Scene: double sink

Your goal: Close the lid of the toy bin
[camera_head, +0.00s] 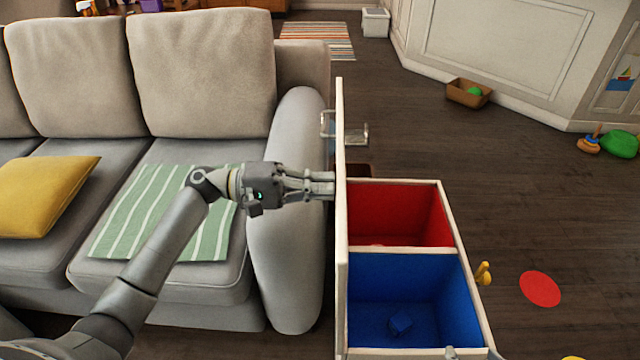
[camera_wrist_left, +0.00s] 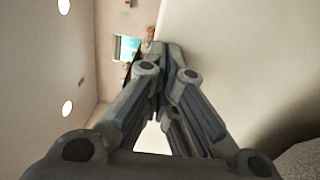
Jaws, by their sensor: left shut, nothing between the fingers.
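The toy bin (camera_head: 455,250) is a white-edged box with a red compartment behind and a blue compartment in front. Its lid (camera_head: 341,240) stands upright along the bin's left side, seen nearly edge-on, so the bin is open. In the left wrist view the gripper's fingers (camera_wrist_left: 165,75) point toward a broad pale surface that fills the right side. My right gripper is not clearly visible.
A grey sofa (camera_head: 298,210) stands close to the left of the lid, with a green striped cloth (camera_head: 135,215) and a yellow cushion (camera_head: 45,195). A clear handle-like piece (camera_head: 345,130) is behind the lid. The floor right of the bin is mostly free.

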